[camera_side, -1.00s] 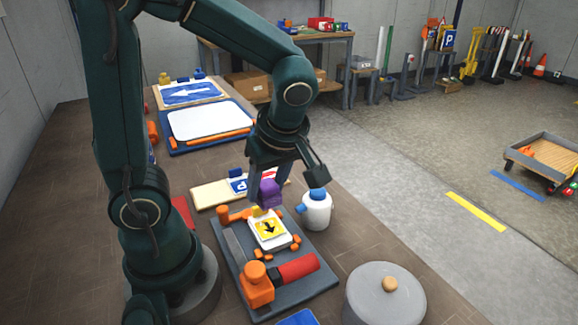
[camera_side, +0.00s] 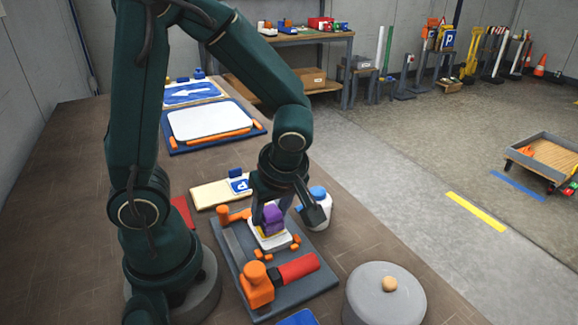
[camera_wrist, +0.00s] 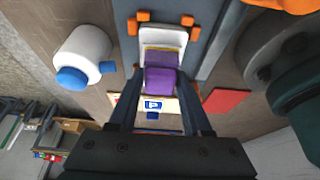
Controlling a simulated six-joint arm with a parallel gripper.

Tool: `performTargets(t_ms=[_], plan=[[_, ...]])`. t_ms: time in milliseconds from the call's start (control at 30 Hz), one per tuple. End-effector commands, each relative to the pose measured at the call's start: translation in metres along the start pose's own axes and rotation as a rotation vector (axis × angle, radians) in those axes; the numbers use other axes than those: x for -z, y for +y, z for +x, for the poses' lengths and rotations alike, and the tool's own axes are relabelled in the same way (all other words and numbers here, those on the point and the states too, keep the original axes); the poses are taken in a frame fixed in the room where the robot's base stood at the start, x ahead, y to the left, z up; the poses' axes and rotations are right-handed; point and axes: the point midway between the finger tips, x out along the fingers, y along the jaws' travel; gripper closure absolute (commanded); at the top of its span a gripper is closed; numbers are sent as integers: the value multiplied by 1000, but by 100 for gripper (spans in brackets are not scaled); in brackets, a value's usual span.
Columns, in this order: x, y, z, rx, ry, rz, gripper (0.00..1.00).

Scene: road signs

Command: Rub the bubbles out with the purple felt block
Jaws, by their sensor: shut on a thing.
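The purple felt block (camera_side: 272,219) is held between the fingers of my gripper (camera_side: 272,212) in the side view. It is low over the small white sign plate (camera_side: 272,243) and covers most of its yellow face. In the wrist view the purple block (camera_wrist: 160,80) sits between the fingertips, with a strip of yellow (camera_wrist: 162,52) showing past it on the white plate (camera_wrist: 164,34). I cannot tell whether the block touches the face. Any bubbles are hidden or too small to see.
Orange pegs surround the plate on a dark board (camera_side: 308,286), with an orange and red tool (camera_side: 280,279) in front. A white bottle with a blue cap (camera_side: 318,208) stands close on the right. A grey lidded pot (camera_side: 384,297) is at front right.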

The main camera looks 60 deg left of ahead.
Motion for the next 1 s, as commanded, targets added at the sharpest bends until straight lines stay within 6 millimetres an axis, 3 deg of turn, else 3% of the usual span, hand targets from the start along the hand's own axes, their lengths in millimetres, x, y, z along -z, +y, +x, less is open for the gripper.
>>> performTargets(t_ms=[1000], plan=[[-3, 0, 8, 1, 1, 0, 96]])
